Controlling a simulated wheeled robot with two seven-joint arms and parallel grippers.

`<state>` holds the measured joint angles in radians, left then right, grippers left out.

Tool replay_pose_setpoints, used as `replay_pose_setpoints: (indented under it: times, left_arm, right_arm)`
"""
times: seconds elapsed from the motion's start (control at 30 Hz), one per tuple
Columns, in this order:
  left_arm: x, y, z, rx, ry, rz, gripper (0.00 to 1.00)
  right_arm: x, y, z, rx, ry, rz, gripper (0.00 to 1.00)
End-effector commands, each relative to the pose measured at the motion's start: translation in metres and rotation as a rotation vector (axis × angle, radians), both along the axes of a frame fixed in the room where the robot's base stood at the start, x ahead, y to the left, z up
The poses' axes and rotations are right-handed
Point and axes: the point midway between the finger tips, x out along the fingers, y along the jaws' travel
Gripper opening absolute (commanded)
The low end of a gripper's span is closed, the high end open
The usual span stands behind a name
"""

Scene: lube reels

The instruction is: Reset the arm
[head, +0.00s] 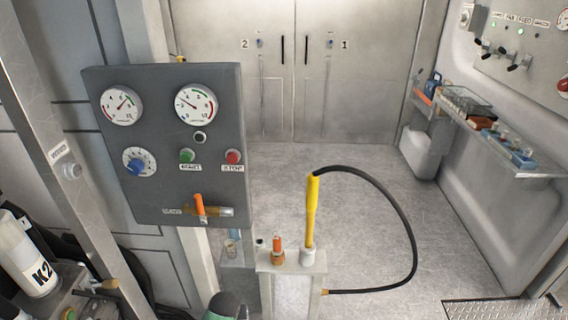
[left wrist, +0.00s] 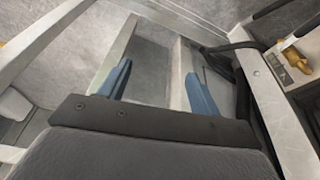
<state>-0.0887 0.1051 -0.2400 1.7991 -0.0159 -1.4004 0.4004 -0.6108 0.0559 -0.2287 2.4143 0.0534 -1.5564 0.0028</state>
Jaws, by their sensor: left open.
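My left gripper (left wrist: 158,84) shows in the left wrist view. Its two blue fingers stand wide apart with nothing between them. A pale metal frame and grey floor lie beyond the fingers, and the gripper does not appear to touch them. I cannot make out the left gripper in the head view. My right gripper is in neither view.
A grey gauge panel (head: 185,170) stands at left in the head view. A yellow nozzle (head: 312,205) stands upright in a holder (head: 290,263), its black hose (head: 410,230) looping right. A cluttered shelf (head: 520,165) lines the right wall. Open floor (head: 360,180) lies between.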

Motion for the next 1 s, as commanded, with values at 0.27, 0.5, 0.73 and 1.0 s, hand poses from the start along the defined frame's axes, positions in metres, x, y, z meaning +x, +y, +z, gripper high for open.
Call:
replay_pose_setpoints:
  times: [0.27,0.5,0.73,1.0]
  left_arm:
    - [-0.113,-0.020,0.039,-0.036,0.043,-0.134,0.63]
    - [-0.203,-0.029,0.088,-0.066,0.069,-0.244,0.63]
    - [-0.266,-0.030,0.133,-0.087,0.083,-0.325,0.63]
    - [-0.288,-0.030,0.151,-0.093,0.088,-0.355,0.63]
  right_arm:
    - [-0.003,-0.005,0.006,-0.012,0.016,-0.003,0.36]
    - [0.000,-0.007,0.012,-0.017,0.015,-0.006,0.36]
    - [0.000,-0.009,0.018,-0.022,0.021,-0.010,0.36]
    - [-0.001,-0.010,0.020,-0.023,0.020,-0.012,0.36]
